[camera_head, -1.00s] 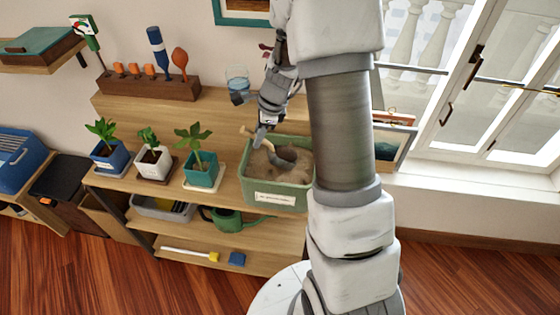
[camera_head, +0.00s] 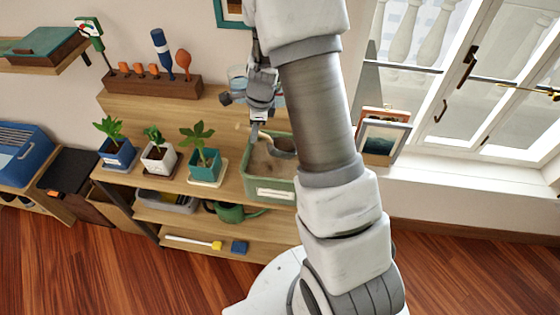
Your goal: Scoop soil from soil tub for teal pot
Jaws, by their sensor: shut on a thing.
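The green soil tub (camera_head: 260,183) stands at the right end of the wooden shelf top, with a white label on its front and brown soil (camera_head: 264,164) inside. My gripper (camera_head: 257,126) points down over the tub's back left part. It is shut on the scoop (camera_head: 283,147), whose dark grey bowl shows at the tub's back right, with a pale handle end at the left. I cannot tell whether the bowl holds soil or touches it. The teal pot (camera_head: 204,162) with a leafy plant stands left of the tub on a pale saucer. My arm hides the tub's right side.
A white pot (camera_head: 159,160) and a blue pot (camera_head: 118,155) with plants stand further left. A wooden tool rack (camera_head: 150,88) is on the raised shelf behind. A clear container (camera_head: 238,77) is partly hidden behind my gripper. Picture frames (camera_head: 382,138) lean at the window sill.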

